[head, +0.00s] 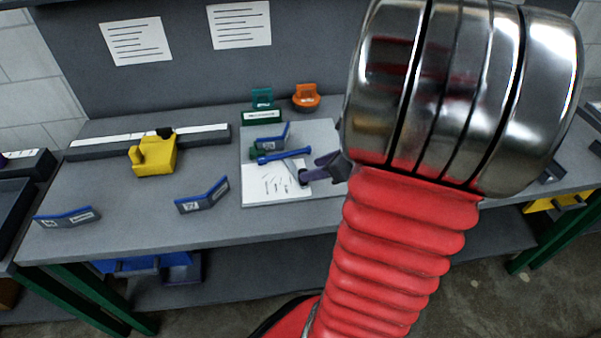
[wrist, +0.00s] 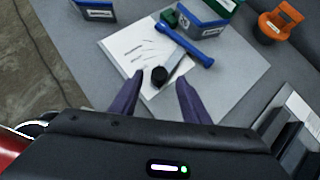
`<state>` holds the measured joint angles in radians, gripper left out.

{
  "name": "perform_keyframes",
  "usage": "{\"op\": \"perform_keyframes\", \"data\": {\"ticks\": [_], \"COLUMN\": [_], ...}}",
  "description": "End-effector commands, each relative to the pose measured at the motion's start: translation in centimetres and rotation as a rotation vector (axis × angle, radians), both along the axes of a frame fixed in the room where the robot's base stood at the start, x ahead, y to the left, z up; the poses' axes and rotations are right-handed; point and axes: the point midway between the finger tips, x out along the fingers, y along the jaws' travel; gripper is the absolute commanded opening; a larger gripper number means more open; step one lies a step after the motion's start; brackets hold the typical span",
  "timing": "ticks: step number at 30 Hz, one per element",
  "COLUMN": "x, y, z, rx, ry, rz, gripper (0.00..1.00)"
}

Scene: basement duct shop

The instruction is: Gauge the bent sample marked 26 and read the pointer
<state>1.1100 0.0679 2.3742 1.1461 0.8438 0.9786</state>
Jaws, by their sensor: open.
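A bent sample (head: 272,138) with blue edges and a white label is on a light gauge board (head: 250,195), beside a blue bar (head: 283,154); the sample also shows in the wrist view (wrist: 203,18). Printed lines fan out on a white sheet (wrist: 134,44) around a dark knob (wrist: 159,76), with a pale strip beside it. Two more bent samples, one at centre (head: 203,195) and one at left (head: 67,217), stand on the bench. I cannot read their numbers clearly. My gripper (wrist: 160,80) is open with purple fingers either side of the knob in view; I cannot tell its height.
A yellow block (head: 153,156) stands left on the bench, before a long dark bar with a white strip (head: 150,138). A teal piece (head: 262,98) and an orange piece (head: 306,97) stand behind the board. The bench front between samples is clear.

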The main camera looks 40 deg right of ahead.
Motion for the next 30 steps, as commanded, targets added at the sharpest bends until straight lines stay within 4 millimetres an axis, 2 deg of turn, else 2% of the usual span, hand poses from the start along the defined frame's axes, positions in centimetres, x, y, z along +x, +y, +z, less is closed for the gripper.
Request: {"op": "perform_keyframes", "data": {"ticks": [6,13,25,30], "x": [2.1,3.8,4.2,4.2], "y": [0.5,0.8,0.8,0.9], "z": [-2.2,-3.8,-4.3,-4.3], "rx": [0.003,0.0,-0.001,-0.001], "ry": [0.001,0.001,0.001,0.001], "rz": [0.004,0.003,0.002,0.002], "gripper": [0.42,0.42,0.42,0.32]}}
